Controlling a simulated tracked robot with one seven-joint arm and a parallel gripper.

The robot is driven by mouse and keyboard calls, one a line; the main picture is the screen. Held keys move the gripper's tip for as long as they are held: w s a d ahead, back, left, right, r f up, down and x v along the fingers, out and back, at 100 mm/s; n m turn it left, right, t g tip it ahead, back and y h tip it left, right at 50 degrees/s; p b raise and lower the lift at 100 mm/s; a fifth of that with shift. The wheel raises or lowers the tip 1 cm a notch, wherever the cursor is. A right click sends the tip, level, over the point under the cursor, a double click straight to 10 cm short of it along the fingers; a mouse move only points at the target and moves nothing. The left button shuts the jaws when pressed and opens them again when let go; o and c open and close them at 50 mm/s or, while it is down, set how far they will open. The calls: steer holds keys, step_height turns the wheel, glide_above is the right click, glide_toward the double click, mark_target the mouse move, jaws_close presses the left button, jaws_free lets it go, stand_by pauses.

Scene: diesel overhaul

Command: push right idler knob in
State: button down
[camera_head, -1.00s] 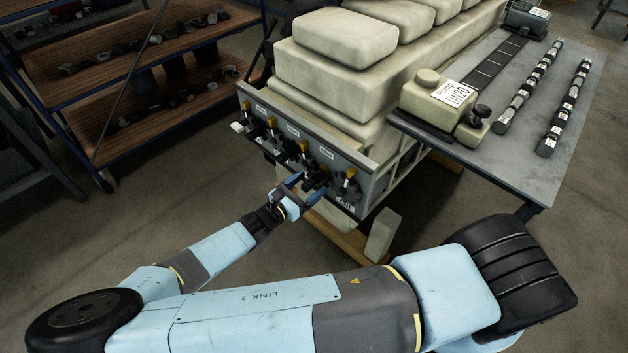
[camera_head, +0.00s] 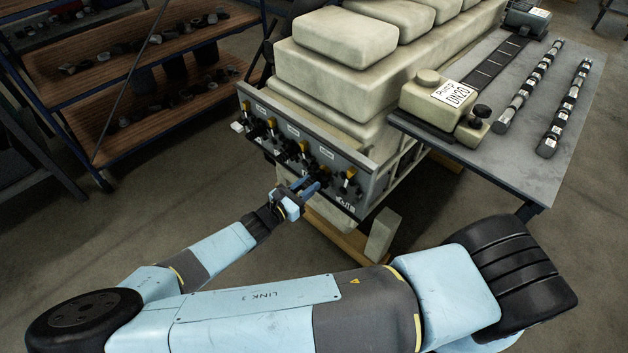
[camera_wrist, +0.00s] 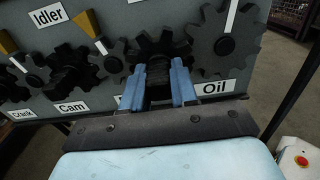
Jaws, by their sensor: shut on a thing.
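My gripper (camera_head: 308,185) is at the front panel of the engine block in the head view. In the wrist view its two blue fingers (camera_wrist: 159,72) are closed on a dark knob, the right idler knob (camera_wrist: 157,80), in front of a dark toothed gear (camera_wrist: 160,48). This gear sits between the Cam gear and the Oil gear. Its label is mostly hidden behind my fingers. How deep the knob sits cannot be told, as the fingers cover its sides.
The Cam gear (camera_wrist: 72,68) is left and the Oil gear (camera_wrist: 226,45) right of my fingers. Yellow-topped levers (camera_wrist: 86,22) stick out above. A grey table (camera_head: 545,120) with a pump and shafts stands right; wooden shelves (camera_head: 150,70) stand left.

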mark_target(303, 190)
steer(key=shift+w+d, duration=0.15)
steer(key=shift+w, duration=0.05)
steer(key=shift+x, duration=0.9)
steer(key=shift+c, duration=1.8)
jaws_free()
steer(key=shift+v, duration=3.55)
